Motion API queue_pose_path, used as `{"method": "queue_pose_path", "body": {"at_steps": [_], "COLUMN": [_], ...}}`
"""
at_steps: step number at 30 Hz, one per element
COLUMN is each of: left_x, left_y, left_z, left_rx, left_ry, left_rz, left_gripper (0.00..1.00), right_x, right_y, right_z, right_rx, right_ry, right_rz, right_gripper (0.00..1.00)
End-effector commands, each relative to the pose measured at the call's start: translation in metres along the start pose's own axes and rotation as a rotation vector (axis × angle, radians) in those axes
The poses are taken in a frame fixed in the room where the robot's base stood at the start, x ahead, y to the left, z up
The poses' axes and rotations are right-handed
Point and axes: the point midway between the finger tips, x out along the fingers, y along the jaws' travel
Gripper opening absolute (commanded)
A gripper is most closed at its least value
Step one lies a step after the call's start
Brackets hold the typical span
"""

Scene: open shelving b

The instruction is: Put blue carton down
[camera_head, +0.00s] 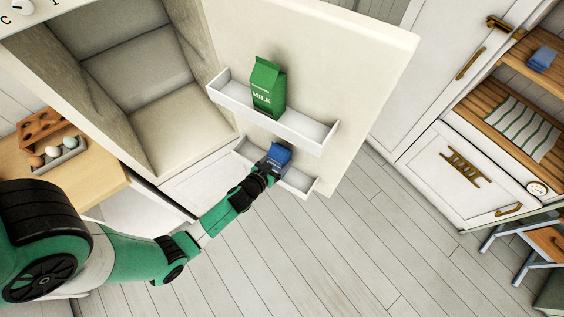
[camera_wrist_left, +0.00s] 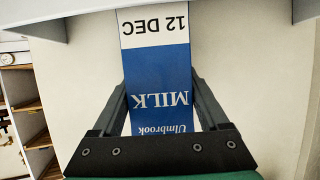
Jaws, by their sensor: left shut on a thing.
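The blue carton (camera_head: 280,154) is held by my left gripper (camera_head: 272,166) at the lower shelf (camera_head: 300,187) on the inside of the open fridge door. In the left wrist view the blue and white milk carton (camera_wrist_left: 158,75) sits between both fingers of my left gripper (camera_wrist_left: 158,100), its lettering upside down. The carton appears to be in or just above the lower shelf; whether its base touches cannot be told. My right gripper is not in view.
A green milk carton (camera_head: 267,87) stands in the upper door shelf (camera_head: 317,135). The open door (camera_head: 350,70) stands beside the empty-looking fridge interior (camera_head: 150,80). An egg tray (camera_head: 60,156) is on the wooden counter at left. White cabinets (camera_head: 440,160) stand at right.

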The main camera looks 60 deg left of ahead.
Motion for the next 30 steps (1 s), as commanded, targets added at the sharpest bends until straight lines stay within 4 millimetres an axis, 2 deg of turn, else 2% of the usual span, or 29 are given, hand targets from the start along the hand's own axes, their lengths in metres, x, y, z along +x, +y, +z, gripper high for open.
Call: {"method": "queue_pose_path", "body": {"at_steps": [3,6,13,18,19,22,30], "left_x": [0.011,0.015,0.014,0.016,0.015,0.015,0.014], "left_y": [-0.003,-0.006,-0.006,-0.006,-0.006,-0.006,-0.006], "left_z": [0.023,0.035,0.031,0.036,0.037,0.036,0.034], "left_rx": [-0.002,-0.004,-0.005,-0.005,-0.005,-0.004,-0.005], "left_ry": [0.003,0.003,0.003,0.003,-0.001,-0.001,0.000], "left_rz": [-0.004,-0.010,-0.010,-0.010,-0.011,-0.011,-0.011], "left_gripper": [0.00,0.00,0.00,0.00,0.81,0.99,1.00], "right_x": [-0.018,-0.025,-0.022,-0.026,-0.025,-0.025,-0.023], "right_y": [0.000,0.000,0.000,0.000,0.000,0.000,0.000], "right_z": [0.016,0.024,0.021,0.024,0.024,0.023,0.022], "right_rx": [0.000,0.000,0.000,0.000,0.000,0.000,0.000], "right_ry": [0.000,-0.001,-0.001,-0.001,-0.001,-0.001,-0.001], "right_rz": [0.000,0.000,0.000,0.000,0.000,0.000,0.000], "right_gripper": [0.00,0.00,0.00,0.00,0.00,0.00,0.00]}}
